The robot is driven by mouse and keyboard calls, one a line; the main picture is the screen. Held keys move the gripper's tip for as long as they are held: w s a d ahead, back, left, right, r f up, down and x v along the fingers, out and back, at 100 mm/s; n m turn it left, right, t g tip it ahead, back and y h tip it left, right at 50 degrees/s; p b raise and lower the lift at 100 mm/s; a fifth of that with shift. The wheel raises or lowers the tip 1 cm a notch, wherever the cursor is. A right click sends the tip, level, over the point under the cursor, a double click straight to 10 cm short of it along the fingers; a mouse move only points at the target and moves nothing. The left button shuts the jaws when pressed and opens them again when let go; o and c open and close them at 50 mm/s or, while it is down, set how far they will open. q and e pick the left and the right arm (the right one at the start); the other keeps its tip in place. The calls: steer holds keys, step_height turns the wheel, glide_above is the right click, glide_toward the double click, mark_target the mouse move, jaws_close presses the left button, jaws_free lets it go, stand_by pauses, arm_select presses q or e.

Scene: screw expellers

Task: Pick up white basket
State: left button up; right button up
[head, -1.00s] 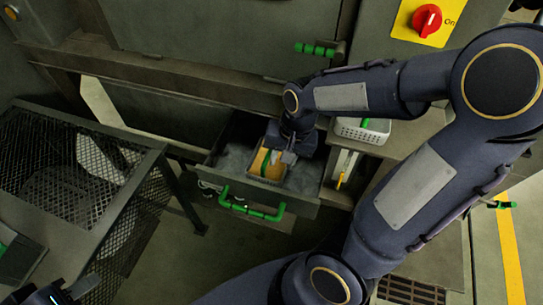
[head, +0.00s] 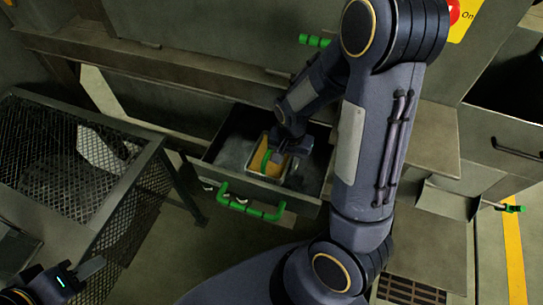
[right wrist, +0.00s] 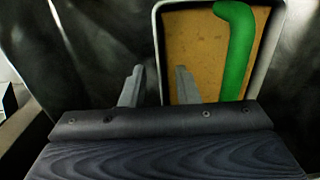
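A small light-rimmed basket (head: 264,176) sits in the open metal drawer, with orange-yellow contents and a green handle (head: 265,161) in it. The right wrist view shows its pale rim (right wrist: 158,45) and the green handle (right wrist: 234,50) up close. My right gripper (head: 278,157) is over the basket. Its two fingers (right wrist: 158,88) are apart, one on each side of the basket's left wall in the picture. I cannot tell whether they touch it. My left gripper (head: 82,272) is at the lower left, away from the basket; its opening is unclear.
The drawer (head: 232,187) has a green front handle (head: 250,209). A mesh-topped metal frame (head: 70,150) stands to the left. A metal ledge (head: 433,140) is to the right, partly behind my right arm. Floor is clear before the drawer.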

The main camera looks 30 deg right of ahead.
steer(key=shift+f, duration=0.4)
steer(key=shift+c, duration=0.2)
jaws_close()
steer(key=shift+r, duration=0.1)
